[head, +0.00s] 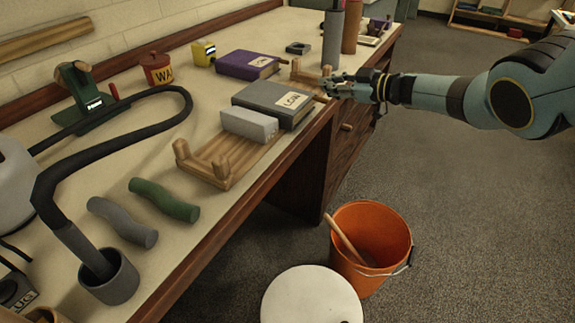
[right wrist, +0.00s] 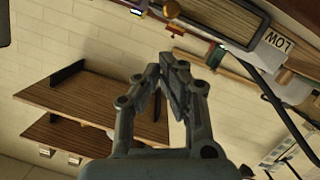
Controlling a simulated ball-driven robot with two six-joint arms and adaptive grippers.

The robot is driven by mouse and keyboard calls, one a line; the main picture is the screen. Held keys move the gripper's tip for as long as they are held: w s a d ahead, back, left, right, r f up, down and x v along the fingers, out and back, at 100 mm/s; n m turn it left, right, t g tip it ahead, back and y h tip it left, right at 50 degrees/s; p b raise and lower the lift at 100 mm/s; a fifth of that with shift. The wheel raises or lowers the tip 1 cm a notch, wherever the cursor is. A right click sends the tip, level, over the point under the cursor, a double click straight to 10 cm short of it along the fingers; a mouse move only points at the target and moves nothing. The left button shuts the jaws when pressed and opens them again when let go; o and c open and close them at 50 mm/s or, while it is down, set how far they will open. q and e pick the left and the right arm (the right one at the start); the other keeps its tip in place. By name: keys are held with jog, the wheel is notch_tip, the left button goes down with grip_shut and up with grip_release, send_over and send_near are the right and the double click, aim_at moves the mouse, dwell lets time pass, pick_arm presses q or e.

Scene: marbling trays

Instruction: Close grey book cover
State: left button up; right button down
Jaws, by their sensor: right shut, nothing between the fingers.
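The grey book (head: 265,98) lies flat on the bench and its cover looks down, with a pale "LOW" label (head: 292,100) near its right end. My right gripper (head: 328,86) is just off the book's right end, near the bench edge. I cannot tell whether it touches the book. In the right wrist view its fingers (right wrist: 172,72) are together with nothing between them. The dark book (right wrist: 222,18) and its label (right wrist: 278,40) show at the upper right there, apart from the fingertips. My left gripper is not in view.
A light grey block (head: 249,124) and a wooden cradle (head: 218,165) sit in front of the book. A purple book (head: 245,65) lies behind it. Grey and green rolls (head: 163,200) lie nearer. An orange bucket (head: 372,235) stands on the floor below the bench edge.

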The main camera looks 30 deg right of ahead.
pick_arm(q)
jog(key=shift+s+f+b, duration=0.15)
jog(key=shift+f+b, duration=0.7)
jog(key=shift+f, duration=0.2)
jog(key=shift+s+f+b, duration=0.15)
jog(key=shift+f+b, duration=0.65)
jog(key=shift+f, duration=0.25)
pick_arm(e)
jog(key=shift+w+d+f+m, duration=0.15)
jog(key=shift+d+f+m, duration=0.15)
jog(key=shift+f, duration=0.35)
jog(key=shift+w+d+f+m, duration=0.2)
jog(key=shift+d+f, duration=0.1)
jog(key=shift+f, duration=0.35)
